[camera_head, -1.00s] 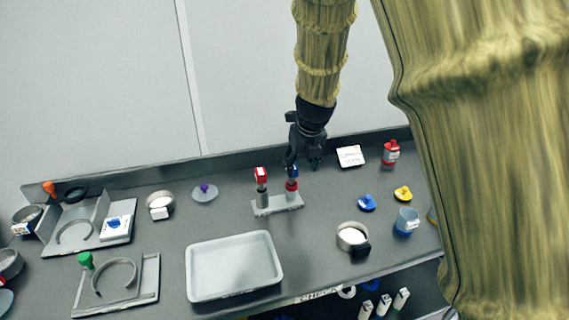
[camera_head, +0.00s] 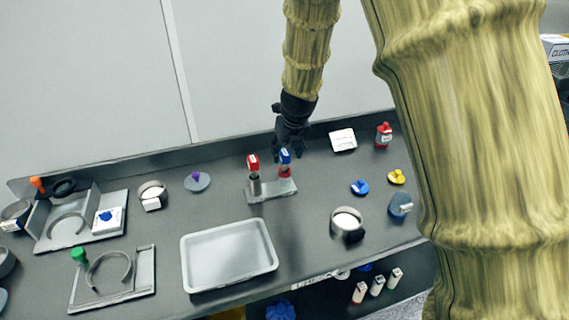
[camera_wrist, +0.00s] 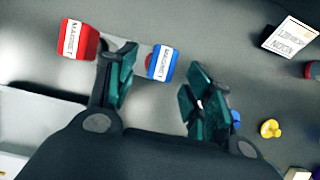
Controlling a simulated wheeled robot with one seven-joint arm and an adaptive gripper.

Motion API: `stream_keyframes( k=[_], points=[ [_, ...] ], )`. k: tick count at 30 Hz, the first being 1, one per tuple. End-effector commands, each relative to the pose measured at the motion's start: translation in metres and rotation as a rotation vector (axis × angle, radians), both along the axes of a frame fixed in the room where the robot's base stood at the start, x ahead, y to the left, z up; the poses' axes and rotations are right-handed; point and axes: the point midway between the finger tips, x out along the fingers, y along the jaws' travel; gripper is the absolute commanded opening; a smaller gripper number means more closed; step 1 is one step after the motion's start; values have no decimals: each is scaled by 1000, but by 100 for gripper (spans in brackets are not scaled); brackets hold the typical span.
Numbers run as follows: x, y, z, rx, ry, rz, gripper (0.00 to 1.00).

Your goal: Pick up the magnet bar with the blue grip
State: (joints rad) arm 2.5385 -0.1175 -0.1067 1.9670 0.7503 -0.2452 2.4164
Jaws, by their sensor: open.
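The magnet bar with the blue grip (camera_head: 285,157) stands upright in a grey holder (camera_head: 262,195) on the bench. A magnet bar with a red grip (camera_head: 253,162) stands to its left in the same holder. My gripper (camera_head: 289,146) is just behind and above the blue grip in the head view. In the wrist view my gripper (camera_wrist: 160,95) is open. The blue grip (camera_wrist: 162,63) shows between its fingers, a little beyond the tips and nearer the left finger. The red grip (camera_wrist: 78,40) is outside the left finger. Nothing is held.
A white tray (camera_head: 229,287) lies in front of the holder. A sieve ring (camera_head: 347,225), a blue knob (camera_head: 359,187), a yellow knob (camera_head: 396,176) and a blue cup (camera_head: 400,205) stand to the right. A white card (camera_head: 343,139) and a red bottle (camera_head: 383,134) are behind. A raised edge backs the bench.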

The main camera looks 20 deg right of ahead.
Motion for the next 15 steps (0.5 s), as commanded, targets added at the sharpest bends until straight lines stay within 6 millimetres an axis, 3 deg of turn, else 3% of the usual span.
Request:
stream_keyframes(
  k=[9,15],
  points=[
    [17,0,-29,2,1,1,52],
    [20,1,-38,2,0,1,52]
  ],
)
